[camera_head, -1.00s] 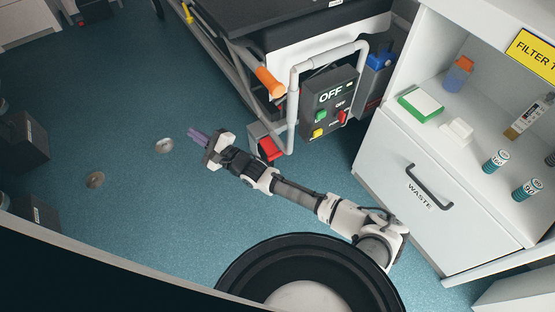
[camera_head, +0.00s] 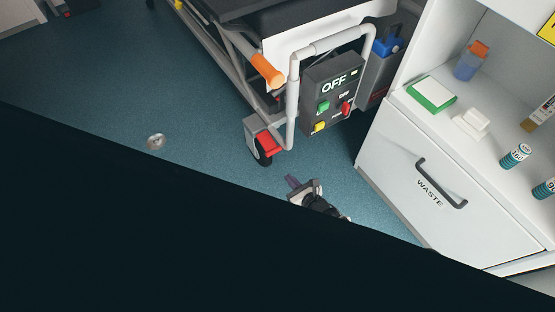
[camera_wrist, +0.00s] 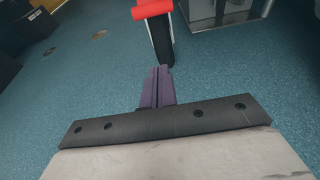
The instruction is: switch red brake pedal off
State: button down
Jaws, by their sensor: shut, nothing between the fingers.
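The red brake pedal (camera_head: 268,143) sits on top of a caster wheel at the near corner of the wheeled stretcher, below the white tube frame. It also shows at the top of the wrist view (camera_wrist: 151,9), above the dark wheel (camera_wrist: 162,40). My gripper (camera_head: 291,181) is low over the floor, below and slightly right of the pedal in the head view, apart from it. In the wrist view its purple fingers (camera_wrist: 157,88) are together and empty, pointing toward the wheel. A dark shape hides most of my arm in the head view.
A control box (camera_head: 333,92) reading OFF hangs inside the white tube frame (camera_head: 292,100), beside an orange handle (camera_head: 267,70). The white WASTE cabinet (camera_head: 400,170) stands at right. Blue floor (camera_head: 100,90) at left is open, with a round metal disc (camera_head: 156,141).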

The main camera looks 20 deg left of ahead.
jog(key=b+x, duration=0.3)
jog(key=x, duration=0.7)
notch_tip(320, 180, up, 4)
jog(key=shift+r+p, duration=0.1)
jog(key=shift+p, duration=0.95)
notch_tip(320, 180, up, 3)
jog(key=g+h+p, duration=0.1)
jog(key=p, duration=0.2)
jog(key=h+p, duration=0.1)
jog(key=p, duration=0.3)
jog(key=shift+s+d+g, duration=0.2)
jog(key=shift+g, duration=0.2)
jog(key=p+v, duration=0.3)
jog(key=v, duration=1)
jog(key=shift+s+r, duration=0.2)
jog(key=shift+r, duration=0.2)
